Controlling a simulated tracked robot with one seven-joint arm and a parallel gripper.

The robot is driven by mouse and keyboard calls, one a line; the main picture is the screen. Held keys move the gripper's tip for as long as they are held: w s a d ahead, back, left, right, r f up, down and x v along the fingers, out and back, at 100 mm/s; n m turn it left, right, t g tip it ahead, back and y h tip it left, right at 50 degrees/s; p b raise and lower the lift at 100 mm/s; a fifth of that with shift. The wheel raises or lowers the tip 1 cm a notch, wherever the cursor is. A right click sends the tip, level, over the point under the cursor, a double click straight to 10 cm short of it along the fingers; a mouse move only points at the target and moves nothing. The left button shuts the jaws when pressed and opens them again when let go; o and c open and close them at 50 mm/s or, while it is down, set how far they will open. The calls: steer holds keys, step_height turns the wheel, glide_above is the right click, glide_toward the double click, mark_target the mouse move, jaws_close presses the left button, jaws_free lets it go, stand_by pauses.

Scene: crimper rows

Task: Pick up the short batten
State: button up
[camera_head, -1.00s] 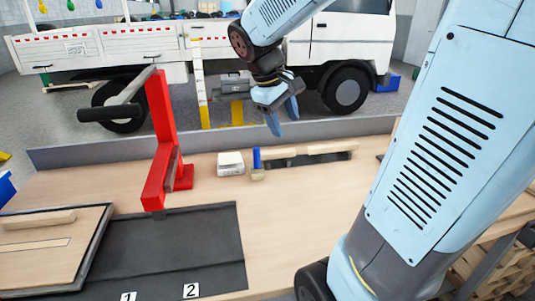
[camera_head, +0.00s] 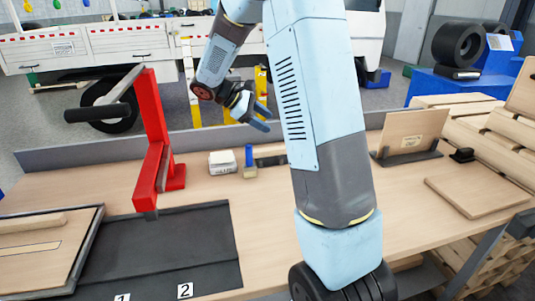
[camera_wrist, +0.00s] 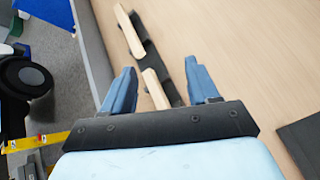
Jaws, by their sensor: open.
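My gripper (camera_head: 263,117) is open and empty, above the back of the workbench in the head view. In the wrist view its two blue fingers (camera_wrist: 160,68) stand apart, above a dark rack (camera_wrist: 146,52) with two pale wooden battens. The nearer batten (camera_wrist: 155,88) appears between the fingers and looks shorter, but my gripper's body may hide its near end. The farther batten (camera_wrist: 129,31) lies beyond the fingertips. In the head view my arm covers the battens; only the left part of the rack (camera_head: 269,162) shows.
A dark mat (camera_head: 160,250) lies at front left. A board (camera_head: 412,131) stands upright at right. A low wall (camera_head: 100,149) edges the bench's back.

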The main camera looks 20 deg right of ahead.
steer(key=w+f+n+h, duration=0.1)
steer(key=w+f, duration=0.1)
steer(key=f, duration=0.1)
steer(key=w+f+n+h, duration=0.1)
steer(key=w+f, duration=0.1)
steer(key=w, duration=0.1)
steer(key=w+f+n+h, duration=0.1)
steer(key=w+f, duration=0.2)
steer(key=shift+w+d+f, duration=0.15)
steer(key=shift+d+f, duration=0.15)
steer(key=shift+d, duration=0.1)
steer(key=n, duration=0.2)
glide_toward(266, 149)
steer(key=shift+d, duration=1.15)
steer(key=shift+w+a+f+n+h, duration=0.15)
steer(key=shift+a+f+n+h, duration=0.15)
steer(key=shift+f, duration=0.25)
steer(key=shift+x, duration=1)
steer(key=d, duration=0.1)
steer(key=s+d+f, duration=0.1)
steer(key=d, duration=0.1)
steer(key=shift+s+d+f, duration=0.15)
steer(key=shift+s, duration=0.2)
steer(key=shift+s+d+f, duration=0.1)
steer(key=shift+d+f, duration=0.2)
steer(key=shift+d, duration=0.35)
steer(key=c, duration=1.1)
